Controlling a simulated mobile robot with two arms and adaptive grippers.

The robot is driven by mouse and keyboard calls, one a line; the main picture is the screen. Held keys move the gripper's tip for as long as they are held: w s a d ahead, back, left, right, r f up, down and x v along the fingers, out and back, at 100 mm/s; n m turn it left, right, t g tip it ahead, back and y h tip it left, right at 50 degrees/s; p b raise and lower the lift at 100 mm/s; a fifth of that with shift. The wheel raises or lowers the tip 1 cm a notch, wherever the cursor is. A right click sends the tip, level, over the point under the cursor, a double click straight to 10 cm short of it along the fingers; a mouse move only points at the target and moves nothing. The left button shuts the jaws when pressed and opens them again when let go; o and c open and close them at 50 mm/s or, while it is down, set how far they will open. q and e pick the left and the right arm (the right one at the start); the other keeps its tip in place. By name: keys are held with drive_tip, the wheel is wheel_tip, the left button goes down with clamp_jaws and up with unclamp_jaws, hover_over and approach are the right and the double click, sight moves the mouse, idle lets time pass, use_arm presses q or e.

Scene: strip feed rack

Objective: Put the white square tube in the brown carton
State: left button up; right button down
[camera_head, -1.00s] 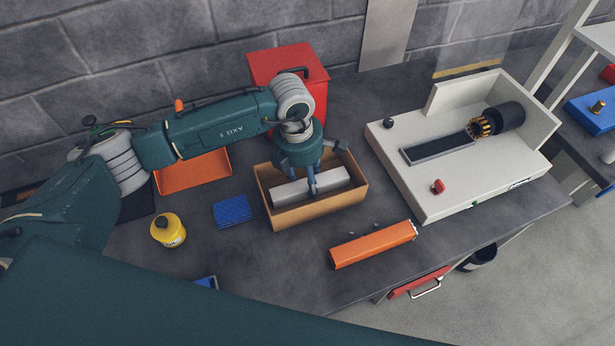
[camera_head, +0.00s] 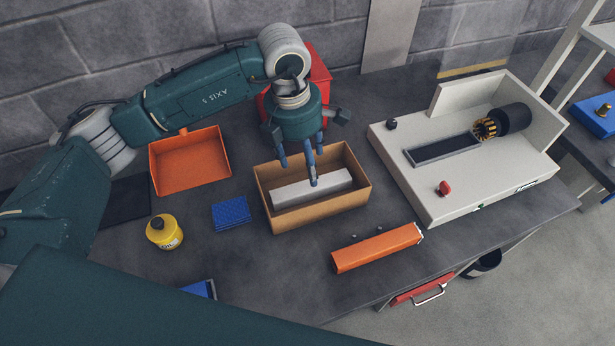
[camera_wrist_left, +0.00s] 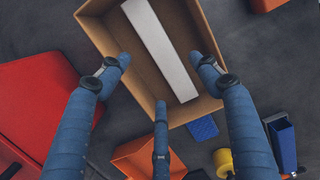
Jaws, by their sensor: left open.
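The white square tube (camera_head: 310,189) lies lengthwise inside the brown carton (camera_head: 333,209), on its floor. In the left wrist view the tube (camera_wrist_left: 160,48) lies slanted between the walls of the carton (camera_wrist_left: 95,33). My left gripper (camera_head: 307,165) is above the carton, with its blue fingers spread and empty, apart from the tube. In the left wrist view its fingers (camera_wrist_left: 164,80) are wide apart with nothing between them. One finger covers a little of the tube in the head view. My right gripper is not in view.
An orange bar (camera_head: 376,248) lies in front of the carton. A white machine (camera_head: 405,190) stands to the right, a red box (camera_head: 321,82) behind. A blue sponge-like block (camera_head: 231,213), yellow bottle (camera_head: 164,232) and orange tray (camera_head: 190,160) are to the left.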

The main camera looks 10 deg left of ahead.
use_arm(q)
drive_tip(key=shift+s+a+r+b, duration=0.1)
drive_tip(key=shift+r+b, duration=0.1)
drive_tip(key=shift+r, duration=0.8)
drive_tip(key=shift+s+a+r+b, duration=0.1)
drive_tip(key=shift+r+b, duration=0.1)
drive_tip(key=shift+r, duration=0.8)
